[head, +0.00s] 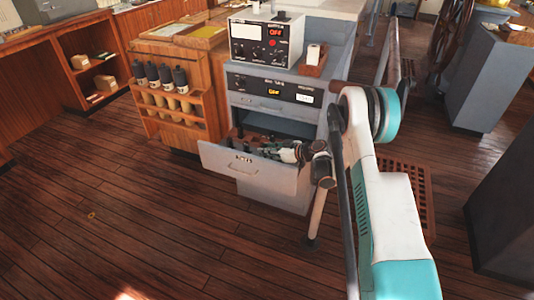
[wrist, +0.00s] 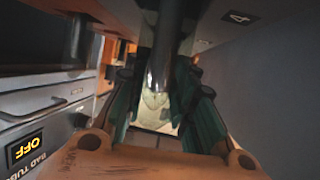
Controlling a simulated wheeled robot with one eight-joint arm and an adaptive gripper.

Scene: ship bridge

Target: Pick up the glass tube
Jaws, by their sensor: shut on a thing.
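In the head view my gripper (head: 292,152) is at the right end of an open grey drawer (head: 233,164), low in the grey cabinet. In the wrist view my gripper (wrist: 167,32) has its two dark green fingers closed on either side of a dark, glossy cylinder (wrist: 161,62), which looks like the glass tube. Its near end points toward the palm and its far end is hidden between the fingers. In the head view the tube cannot be made out behind my gripper. Dark items lie in the drawer to the left.
A panel with a lit display (head: 273,92) is above the drawer, and a boxed instrument reading OFF (head: 268,41) stands on top. A wooden rack (head: 175,107) holding several dark cylinders is at left.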

